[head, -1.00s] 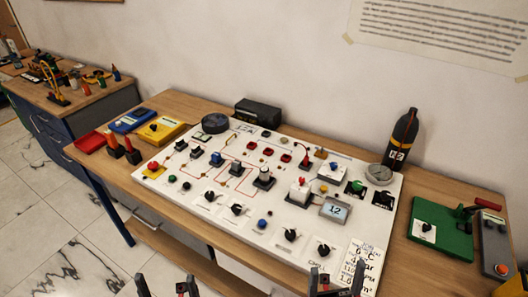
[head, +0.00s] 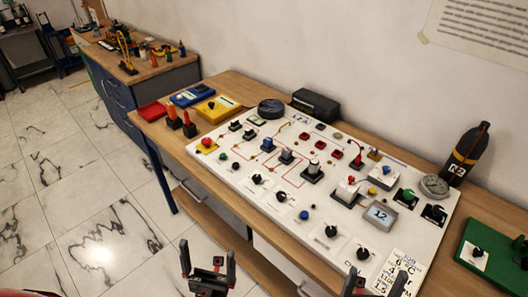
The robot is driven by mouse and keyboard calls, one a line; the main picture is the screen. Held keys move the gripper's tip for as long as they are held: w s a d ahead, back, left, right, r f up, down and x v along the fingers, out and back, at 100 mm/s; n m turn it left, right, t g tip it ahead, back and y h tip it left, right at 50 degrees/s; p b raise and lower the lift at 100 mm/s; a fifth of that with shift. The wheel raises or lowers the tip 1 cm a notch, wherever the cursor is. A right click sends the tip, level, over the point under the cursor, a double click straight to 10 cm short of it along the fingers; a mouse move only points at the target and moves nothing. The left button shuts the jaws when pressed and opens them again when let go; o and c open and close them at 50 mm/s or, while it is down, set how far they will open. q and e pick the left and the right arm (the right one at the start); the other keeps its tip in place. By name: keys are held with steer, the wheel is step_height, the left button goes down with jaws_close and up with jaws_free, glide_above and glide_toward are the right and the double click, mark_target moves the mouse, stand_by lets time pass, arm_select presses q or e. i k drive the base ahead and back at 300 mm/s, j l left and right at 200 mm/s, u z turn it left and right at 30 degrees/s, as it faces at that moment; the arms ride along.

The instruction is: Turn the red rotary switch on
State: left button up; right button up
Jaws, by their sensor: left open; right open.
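My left gripper (head: 207,258) is open and empty, in front of the board's near edge. My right gripper (head: 376,284) is open at the bottom edge, near the board's front right corner. Neither touches the board.
Several black knobs and a blue button (head: 304,215) line the board's front. A black bottle (head: 465,152) stands behind, a green box (head: 487,250) beside. Open floor lies left of the bench.

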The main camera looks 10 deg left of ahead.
mark_target(206, 141)
steer(key=i+j+z, duration=0.1)
steer(key=j, duration=0.6)
steer(key=i+j+z, duration=0.1)
steer(key=j, duration=0.65)
steer(key=i+j+z, duration=0.15)
steer(key=j, duration=0.55)
